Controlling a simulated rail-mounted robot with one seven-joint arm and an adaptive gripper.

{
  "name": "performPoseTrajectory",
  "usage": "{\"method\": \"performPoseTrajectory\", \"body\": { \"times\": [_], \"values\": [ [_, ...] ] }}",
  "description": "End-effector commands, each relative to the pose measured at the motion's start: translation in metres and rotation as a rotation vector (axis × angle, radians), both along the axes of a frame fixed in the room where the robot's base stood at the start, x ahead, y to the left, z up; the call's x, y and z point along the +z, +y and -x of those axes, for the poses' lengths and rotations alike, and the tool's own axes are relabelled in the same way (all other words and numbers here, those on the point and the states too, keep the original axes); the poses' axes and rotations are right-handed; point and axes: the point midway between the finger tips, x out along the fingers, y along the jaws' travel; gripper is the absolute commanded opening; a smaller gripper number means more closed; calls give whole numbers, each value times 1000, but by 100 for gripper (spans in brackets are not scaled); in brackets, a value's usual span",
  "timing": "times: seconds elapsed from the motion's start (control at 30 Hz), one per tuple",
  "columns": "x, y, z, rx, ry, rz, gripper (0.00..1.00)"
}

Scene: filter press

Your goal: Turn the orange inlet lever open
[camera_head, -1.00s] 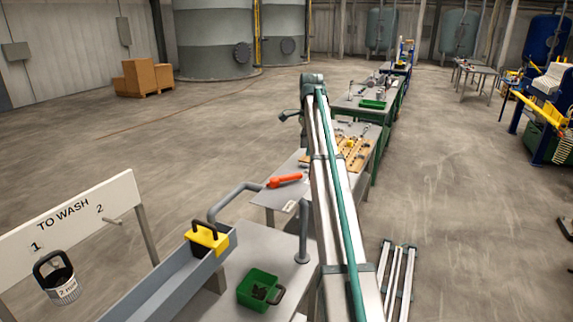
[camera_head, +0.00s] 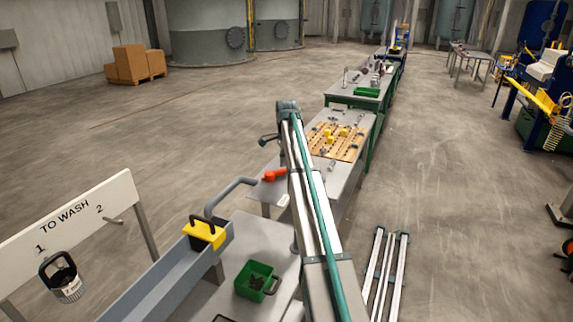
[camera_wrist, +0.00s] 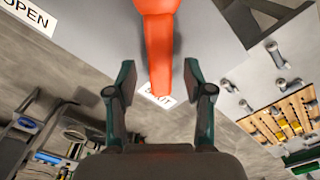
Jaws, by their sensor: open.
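The orange lever (camera_wrist: 158,45) comes down from the top centre of the wrist view, its narrow end pointing toward my gripper. In the head view the lever (camera_head: 272,175) lies at the bench edge, left of my arm, which covers part of it. My gripper (camera_wrist: 159,78) is open, with one dark finger on each side of the lever's lower part. Gaps show on both sides. The lever tip overlaps a white SHUT label (camera_wrist: 157,97). An OPEN label (camera_wrist: 27,14) is at the upper left. The gripper cannot be made out clearly in the head view.
A wooden board with yellow pieces (camera_head: 338,141) lies on the bench to the right of the lever. A grey bent pipe (camera_head: 232,188) stands to its left. A green bin (camera_head: 255,280) and a yellow box (camera_head: 204,236) are nearer.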

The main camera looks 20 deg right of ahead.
Motion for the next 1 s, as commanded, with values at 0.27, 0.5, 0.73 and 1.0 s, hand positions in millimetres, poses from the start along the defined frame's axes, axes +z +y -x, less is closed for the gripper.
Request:
{"method": "performPoseTrajectory", "body": {
  "times": [0.27, 0.5, 0.73, 1.0],
  "values": [
    [-9, 0, 0, 0, -1, 0, 52],
    [-9, 0, 0, 0, -1, 0, 37],
    [-9, 0, 0, 0, -1, 0, 0],
    [-9, -1, 0, -2, -1, 0, 0]
  ]
}}
